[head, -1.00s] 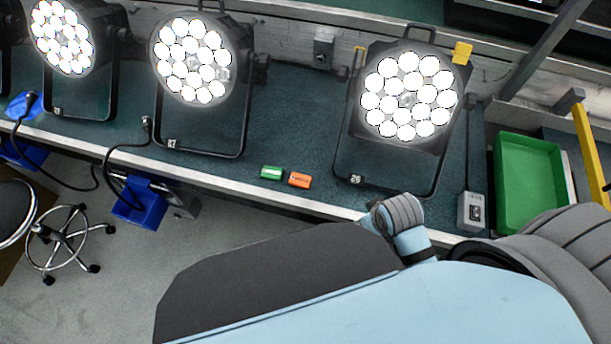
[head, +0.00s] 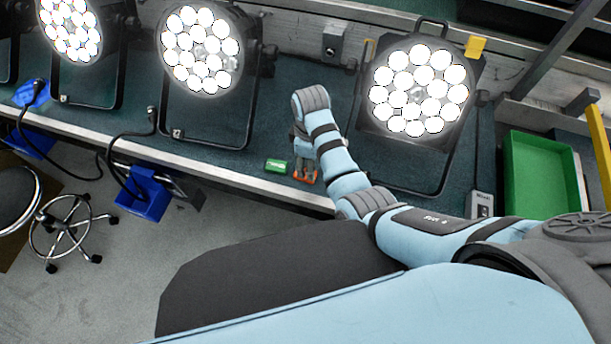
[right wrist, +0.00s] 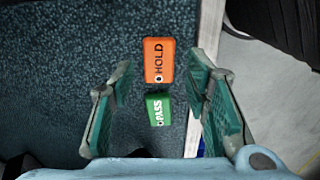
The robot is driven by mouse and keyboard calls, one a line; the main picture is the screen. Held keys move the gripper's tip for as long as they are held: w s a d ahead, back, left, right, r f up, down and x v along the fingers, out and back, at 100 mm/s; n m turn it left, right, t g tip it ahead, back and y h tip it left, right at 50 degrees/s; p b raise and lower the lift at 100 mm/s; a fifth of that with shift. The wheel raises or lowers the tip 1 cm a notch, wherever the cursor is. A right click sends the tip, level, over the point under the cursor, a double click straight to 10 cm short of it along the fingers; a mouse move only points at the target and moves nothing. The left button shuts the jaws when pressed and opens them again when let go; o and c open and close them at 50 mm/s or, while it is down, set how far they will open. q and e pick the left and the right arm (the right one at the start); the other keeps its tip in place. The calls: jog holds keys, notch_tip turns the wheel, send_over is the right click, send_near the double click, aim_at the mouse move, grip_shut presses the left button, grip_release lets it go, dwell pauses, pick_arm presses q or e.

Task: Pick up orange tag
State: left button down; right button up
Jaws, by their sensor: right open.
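The orange tag (right wrist: 158,60), marked HOLD, lies flat on the bench top near its front edge in the right wrist view. In the head view the orange tag (head: 309,179) is partly covered by my right gripper. The green tag (right wrist: 157,109), marked PASS, lies beside it; it also shows in the head view (head: 276,166). My right gripper (right wrist: 166,80) is open above the tags, with its fingers on either side and nothing between them held. In the head view my right gripper (head: 304,176) hangs over the orange tag. My left gripper does not show.
Several lit par cans stand on the bench (head: 235,172), one of them (head: 418,95) just right of my right arm. A green tray (head: 543,183) is at the right. Blue holders (head: 143,197) hang under the front edge. A stool (head: 70,235) stands on the floor.

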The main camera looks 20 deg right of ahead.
notch_tip(320, 180, down, 6)
jog(key=shift+r+b, duration=0.1)
jog(key=shift+b, duration=0.8)
jog(key=shift+r, duration=0.1)
jog(key=c, duration=0.7)
